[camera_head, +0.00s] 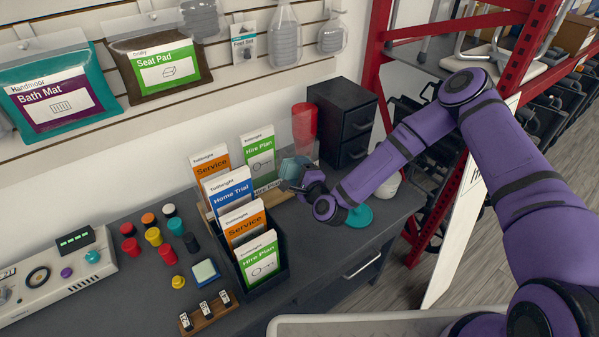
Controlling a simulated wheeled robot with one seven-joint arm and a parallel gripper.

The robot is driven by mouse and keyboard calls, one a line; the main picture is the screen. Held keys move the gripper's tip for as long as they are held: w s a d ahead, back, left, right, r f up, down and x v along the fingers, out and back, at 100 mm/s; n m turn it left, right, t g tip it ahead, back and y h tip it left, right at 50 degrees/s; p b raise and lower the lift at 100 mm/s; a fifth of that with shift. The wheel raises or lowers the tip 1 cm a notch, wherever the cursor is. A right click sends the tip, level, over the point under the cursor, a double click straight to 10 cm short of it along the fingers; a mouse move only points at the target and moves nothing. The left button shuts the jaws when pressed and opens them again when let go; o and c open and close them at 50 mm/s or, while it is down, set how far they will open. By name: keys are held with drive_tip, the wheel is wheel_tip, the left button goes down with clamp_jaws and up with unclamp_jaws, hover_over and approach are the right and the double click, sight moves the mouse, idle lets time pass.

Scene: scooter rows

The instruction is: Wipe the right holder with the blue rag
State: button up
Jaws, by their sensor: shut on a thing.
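My gripper (301,182) is over the back right of the counter, shut on the blue rag (292,168), a folded grey-blue piece. The rag is at the right side of an upright green and white Hire Plan leaflet (258,152). Below it a low light-brown holder base (275,197) shows, with a Hire Plan label partly covered. My gripper hides part of this area, and I cannot tell whether the rag touches the holder. A dark stepped holder (281,287) with Service, Home Trial and Hire Plan leaflets stands to the left and nearer.
A black drawer unit (343,123) and a red object (304,124) stand behind my gripper. A teal disc (358,216) lies on the counter. A red rack (378,60) borders the right.

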sight(317, 152)
drive_tip(key=shift+w+a, duration=0.3)
drive_tip(key=shift+w, duration=0.05)
drive_tip(key=shift+d, duration=0.1)
drive_tip(key=shift+w+d, duration=0.4)
drive_tip(key=shift+d, duration=0.3)
drive_tip(key=shift+w+d, duration=0.4)
drive_tip(key=shift+d, duration=0.25)
drive_tip(key=shift+w+d, duration=0.6)
drive_tip(key=shift+d, duration=0.25)
drive_tip(key=shift+w+d, duration=0.65)
drive_tip(key=shift+d, duration=0.25)
drive_tip(key=shift+w+d, duration=0.6)
drive_tip(key=shift+d, duration=0.25)
drive_tip(key=shift+w, duration=0.15)
drive_tip(key=shift+a, duration=0.1)
drive_tip(key=shift+s+a, duration=1)
drive_tip(key=shift+a, duration=0.3)
drive_tip(key=shift+s+a, duration=1)
drive_tip(key=shift+a, duration=0.3)
drive_tip(key=shift+s+a, duration=0.4)
drive_tip(key=shift+a, duration=0.25)
drive_tip(key=shift+s+a, duration=0.35)
drive_tip(key=shift+a, duration=0.3)
